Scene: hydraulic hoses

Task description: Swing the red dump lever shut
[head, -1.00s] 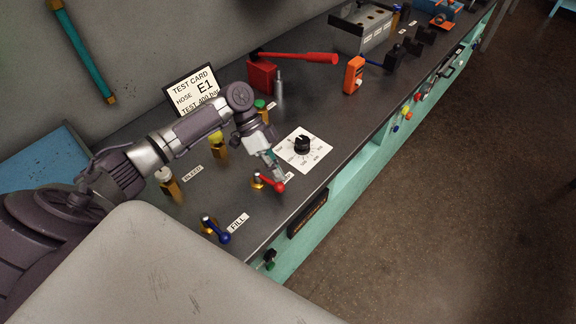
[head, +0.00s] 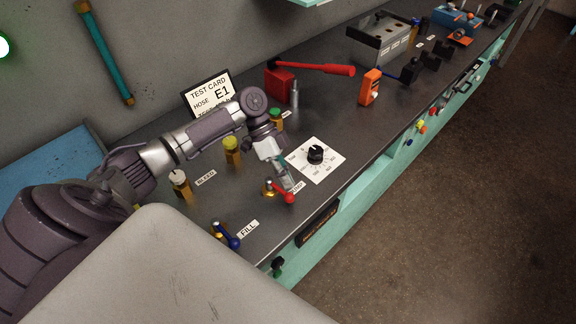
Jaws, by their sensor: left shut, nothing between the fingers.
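The red dump lever (head: 284,193) sits on a small brass valve (head: 268,188) near the bench's front edge. Its red knob end points toward the front right. My left gripper (head: 286,183) is shut and empty, its fingertips right at the lever, just behind it. Whether they touch it I cannot tell. The fingers partly cover the label beside the valve. My right gripper is not in view.
The blue fill lever (head: 229,236) stands to the front left. A dial on a white plate (head: 335,166) is just right of my gripper. Yellow (head: 232,150) and white-topped (head: 181,186) brass valves stand behind left. A red hand pump (head: 280,84) is farther back.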

